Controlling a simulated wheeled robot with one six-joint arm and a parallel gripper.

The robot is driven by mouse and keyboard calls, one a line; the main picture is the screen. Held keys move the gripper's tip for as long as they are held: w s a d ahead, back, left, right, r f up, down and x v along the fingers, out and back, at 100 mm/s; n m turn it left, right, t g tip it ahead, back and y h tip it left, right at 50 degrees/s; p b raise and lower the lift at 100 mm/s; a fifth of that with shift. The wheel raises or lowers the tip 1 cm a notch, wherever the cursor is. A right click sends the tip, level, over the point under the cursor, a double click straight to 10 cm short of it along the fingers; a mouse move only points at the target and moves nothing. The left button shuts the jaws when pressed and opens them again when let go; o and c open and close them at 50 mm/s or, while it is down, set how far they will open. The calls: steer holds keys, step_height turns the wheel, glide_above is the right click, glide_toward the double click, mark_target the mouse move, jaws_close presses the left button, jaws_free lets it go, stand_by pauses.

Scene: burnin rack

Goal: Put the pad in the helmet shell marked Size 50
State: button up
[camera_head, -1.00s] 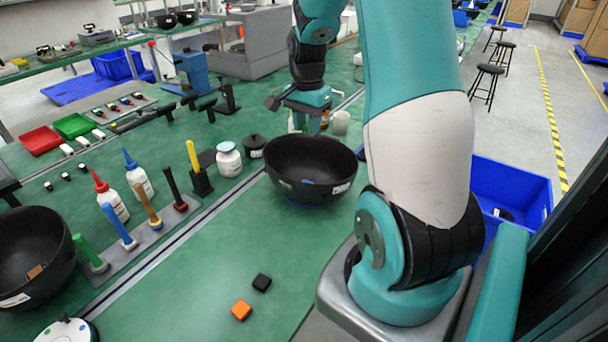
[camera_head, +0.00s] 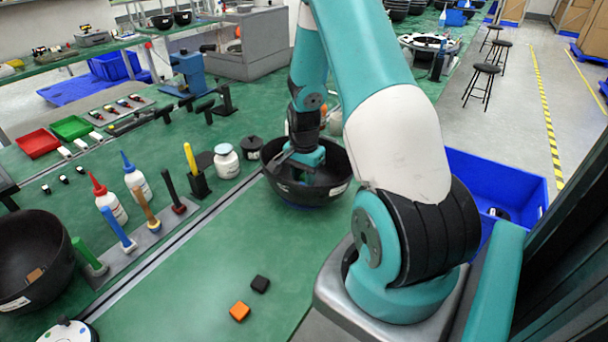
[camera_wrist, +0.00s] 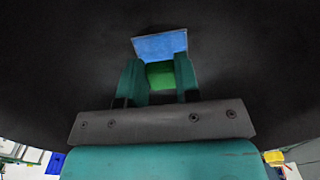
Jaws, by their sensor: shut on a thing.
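A black bowl-shaped helmet shell (camera_head: 335,188) stands open side up on the green bench. Its white label is too small to read. My gripper (camera_wrist: 159,74) is down inside this shell, shut on a green pad (camera_wrist: 161,80). In the wrist view a blue pad (camera_wrist: 160,45) lies on the shell's inner wall just beyond the fingertips. I cannot tell whether the green pad touches the shell. A second black shell (camera_head: 58,245) with a white label stands at the left, with a brown pad (camera_head: 35,275) inside.
An orange block (camera_head: 239,311) and a black block (camera_head: 260,284) lie on the bench. Bottles (camera_head: 110,201) and upright coloured-handled tools (camera_head: 118,233) stand at the left. A white jar (camera_head: 227,161) stands left of the middle shell. A blue bin (camera_head: 500,185) is at the right.

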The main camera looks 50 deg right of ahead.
steer(key=shift+f+b, duration=0.35)
steer(key=shift+f, duration=0.2)
steer(key=shift+f, duration=0.1)
steer(key=o, duration=0.9)
steer(key=shift+r, duration=0.2)
